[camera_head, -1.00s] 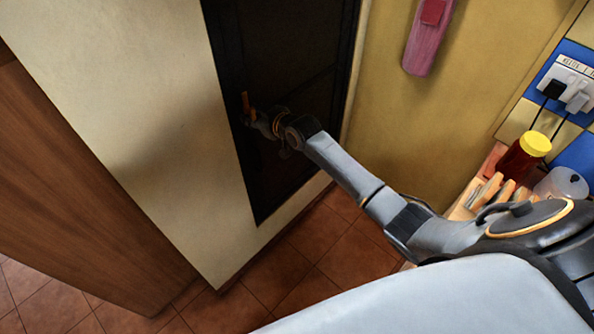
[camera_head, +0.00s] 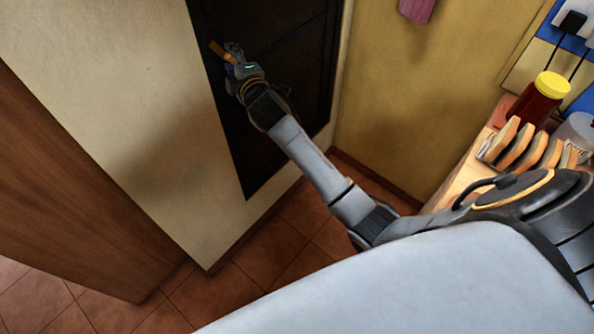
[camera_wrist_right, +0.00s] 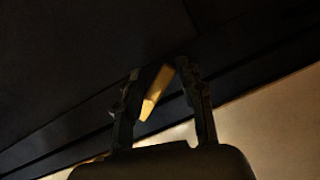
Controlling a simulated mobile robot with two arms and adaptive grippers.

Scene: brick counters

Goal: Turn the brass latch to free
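The brass latch (camera_head: 221,51) is a short bar near the left edge of a dark door (camera_head: 290,70). In the head view it slants, its upper end leaning left. My right gripper (camera_head: 232,50) is right at the latch. In the right wrist view the latch (camera_wrist_right: 157,92) lies tilted between the two spread fingers of the gripper (camera_wrist_right: 158,75). Its upper end is close to the right finger; I cannot tell if they touch. A gap shows toward the left finger. The latch's pivot is hidden. My left gripper is out of view.
A pale wall (camera_head: 110,100) borders the door on the left, a yellow wall (camera_head: 420,110) on the right. A counter at right holds a yellow-lidded jar (camera_head: 540,100) and a rack of slices (camera_head: 525,145). Tiled floor (camera_head: 265,250) below is clear.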

